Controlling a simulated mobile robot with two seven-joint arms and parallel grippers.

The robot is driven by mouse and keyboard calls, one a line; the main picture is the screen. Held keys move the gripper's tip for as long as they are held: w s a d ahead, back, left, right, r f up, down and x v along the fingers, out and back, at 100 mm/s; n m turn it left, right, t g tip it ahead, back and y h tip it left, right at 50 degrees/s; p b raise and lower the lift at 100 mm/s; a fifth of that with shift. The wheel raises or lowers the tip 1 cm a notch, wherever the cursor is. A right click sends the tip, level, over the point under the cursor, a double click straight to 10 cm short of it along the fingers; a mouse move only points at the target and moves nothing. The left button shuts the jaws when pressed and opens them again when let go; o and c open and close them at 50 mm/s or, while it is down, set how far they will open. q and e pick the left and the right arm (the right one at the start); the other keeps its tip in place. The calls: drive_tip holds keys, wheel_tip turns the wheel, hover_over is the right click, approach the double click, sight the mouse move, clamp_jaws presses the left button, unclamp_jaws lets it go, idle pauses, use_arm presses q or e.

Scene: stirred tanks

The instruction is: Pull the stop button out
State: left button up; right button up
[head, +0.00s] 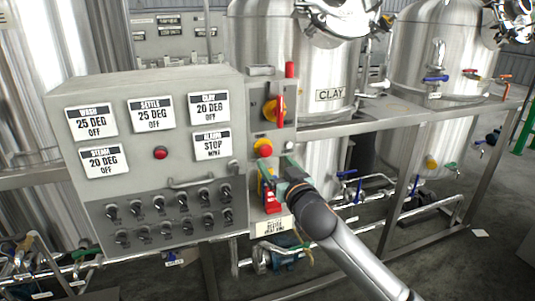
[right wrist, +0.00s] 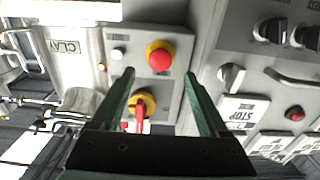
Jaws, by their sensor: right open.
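The stop button is a red mushroom head on a yellow ring. In the head view the stop button (head: 263,148) sits on the narrow grey panel right of the large control box. In the right wrist view the stop button (right wrist: 160,57) appears between and just beyond my fingertips. My right gripper (head: 279,174) is open in front of the panel, just below the button in the head view. In the right wrist view its two green fingers (right wrist: 160,76) stand wide apart with nothing between them. I cannot tell how deep the button sits. My left gripper is not in view.
A red-and-yellow rotary switch (head: 276,110) is above the button. Steel tanks (head: 300,75) and a frame rail (head: 400,122) are behind and to the right.

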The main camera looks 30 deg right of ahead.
sight(267, 152)
drive_tip(key=x, duration=0.6)
drive_tip(key=shift+w, duration=0.25)
clamp_jaws()
idle(0.4)
idle(0.9)
